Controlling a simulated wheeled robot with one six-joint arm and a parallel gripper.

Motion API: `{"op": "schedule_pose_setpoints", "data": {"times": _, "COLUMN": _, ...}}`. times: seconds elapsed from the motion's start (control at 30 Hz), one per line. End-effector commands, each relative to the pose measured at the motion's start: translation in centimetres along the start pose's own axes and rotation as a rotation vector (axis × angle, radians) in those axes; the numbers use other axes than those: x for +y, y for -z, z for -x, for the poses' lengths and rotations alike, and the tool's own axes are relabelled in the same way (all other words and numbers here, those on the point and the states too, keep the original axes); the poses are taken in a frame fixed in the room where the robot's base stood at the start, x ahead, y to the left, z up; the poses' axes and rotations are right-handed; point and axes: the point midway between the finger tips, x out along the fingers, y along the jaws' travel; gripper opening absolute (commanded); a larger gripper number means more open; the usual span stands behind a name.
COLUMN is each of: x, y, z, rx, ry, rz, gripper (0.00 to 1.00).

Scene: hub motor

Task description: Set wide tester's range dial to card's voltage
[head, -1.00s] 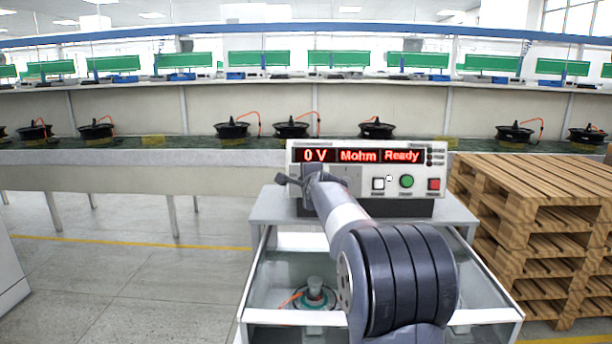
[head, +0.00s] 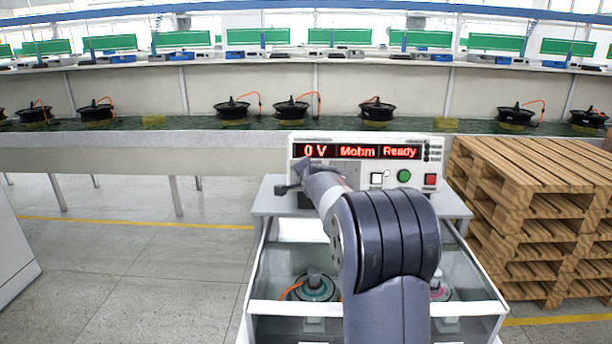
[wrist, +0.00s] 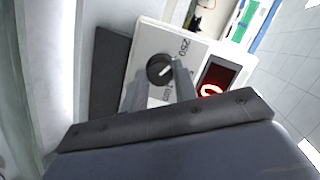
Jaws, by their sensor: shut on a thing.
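The wide tester (head: 410,153) stands on the cart, its red display reading 0 V, Mohm and Ready. In the wrist view its range dial (wrist: 160,69) is a dark round knob with a white pointer line, on a white panel. A label reading 250 is beside it; another label below is partly hidden. My gripper (wrist: 160,82) has its grey fingers on either side of the dial and is shut on it. In the head view my gripper (head: 290,189) is at the tester's left end, where my arm hides the dial. I cannot make out a card with a voltage.
Below the tester is a glass-sided cart (head: 262,285) with hub motors (head: 314,288) inside. Stacked wooden pallets (head: 540,190) stand close on the right. A conveyor (head: 150,140) with several black wheel motors runs behind. Open floor lies to the left.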

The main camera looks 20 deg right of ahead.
Motion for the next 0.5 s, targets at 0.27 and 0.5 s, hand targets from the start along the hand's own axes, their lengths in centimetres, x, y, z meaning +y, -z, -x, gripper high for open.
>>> {"op": "schedule_pose_setpoints", "data": {"times": 0.27, "x": 0.14, "y": -0.1, "z": -0.06, "rx": -0.002, "ry": -0.003, "rz": 0.004, "gripper": 0.05}}
{"op": "schedule_pose_setpoints", "data": {"times": 0.5, "x": 0.1, "y": -0.08, "z": -0.04, "rx": -0.001, "ry": -0.002, "rz": 0.003, "gripper": 0.41}}
